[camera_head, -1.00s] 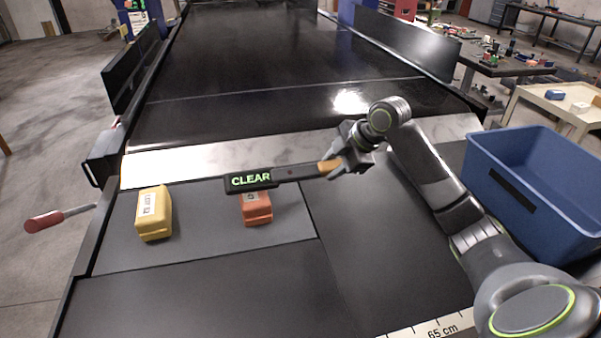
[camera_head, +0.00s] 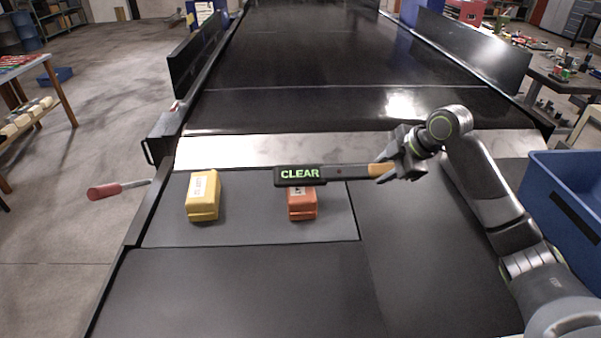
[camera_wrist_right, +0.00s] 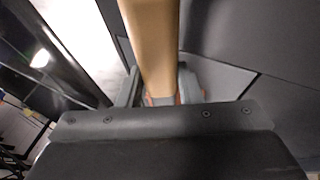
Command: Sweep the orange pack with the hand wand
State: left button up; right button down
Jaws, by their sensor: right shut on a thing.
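The hand wand (camera_head: 345,172) is held level by its tan handle, with its dark head pointing left and lit with green letters reading CLEAR. My right gripper (camera_head: 381,170) is shut on the handle. In the right wrist view the handle (camera_wrist_right: 150,40) runs up from between the fingers. The orange pack (camera_head: 302,206) sits on the grey mat, with the wand head in front of its upper part in the head view. I cannot tell whether wand and pack touch. My left gripper is not in view.
A yellow pack (camera_head: 203,195) sits on the grey mat (camera_head: 255,225) left of the orange one. A blue bin (camera_head: 566,205) stands at the right. A red-handled lever (camera_head: 105,190) sticks out at the left. The dark belt (camera_head: 300,70) beyond is clear.

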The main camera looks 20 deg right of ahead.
notch_tip(320, 180, up, 4)
jog(key=p, duration=0.4)
jog(key=shift+r, duration=0.25)
jog(key=shift+r+p, duration=0.3)
jog(key=shift+r, duration=0.5)
